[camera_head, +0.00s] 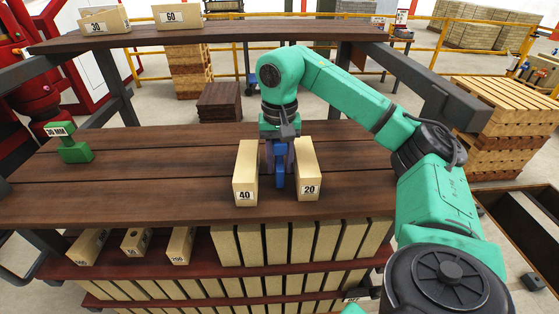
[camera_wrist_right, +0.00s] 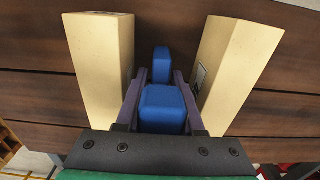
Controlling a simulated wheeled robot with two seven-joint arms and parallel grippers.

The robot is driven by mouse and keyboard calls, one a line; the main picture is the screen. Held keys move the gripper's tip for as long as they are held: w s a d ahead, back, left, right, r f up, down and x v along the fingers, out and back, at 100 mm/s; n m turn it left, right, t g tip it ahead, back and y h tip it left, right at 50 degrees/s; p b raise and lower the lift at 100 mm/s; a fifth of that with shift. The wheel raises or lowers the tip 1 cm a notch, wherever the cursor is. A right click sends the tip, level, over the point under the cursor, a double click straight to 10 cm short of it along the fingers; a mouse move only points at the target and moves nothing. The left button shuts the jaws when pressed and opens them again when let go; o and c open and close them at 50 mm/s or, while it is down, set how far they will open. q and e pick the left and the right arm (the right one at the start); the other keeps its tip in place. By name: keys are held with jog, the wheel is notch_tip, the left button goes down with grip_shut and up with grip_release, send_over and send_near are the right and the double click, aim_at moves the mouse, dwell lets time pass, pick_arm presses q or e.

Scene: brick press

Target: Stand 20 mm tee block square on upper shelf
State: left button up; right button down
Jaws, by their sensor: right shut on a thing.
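A blue tee block (camera_head: 280,165) is between the fingers of my right gripper (camera_head: 279,150), which is shut on it. No label on it is legible. In the right wrist view the blue block (camera_wrist_right: 162,110) shows as two blue parts between the dark fingers (camera_wrist_right: 160,95). It is over the brown plank shelf (camera_head: 180,190), between a cream block marked 40 (camera_head: 245,170) and a cream block marked 20 (camera_head: 307,165). I cannot tell whether its base touches the planks. A green tee block (camera_head: 74,148) labelled 30 MM stands at the left. My left gripper is not in view.
A higher plank shelf (camera_head: 230,33) at the back holds cream blocks marked 30 (camera_head: 105,20) and 60 (camera_head: 180,17). Lower shelves hold several cream blocks. The planks between the green block and the 40 block are clear. Dark posts stand at the back corners.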

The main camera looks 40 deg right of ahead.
jog(key=shift+f, duration=0.3)
jog(key=shift+c, duration=2.2)
grip_release()
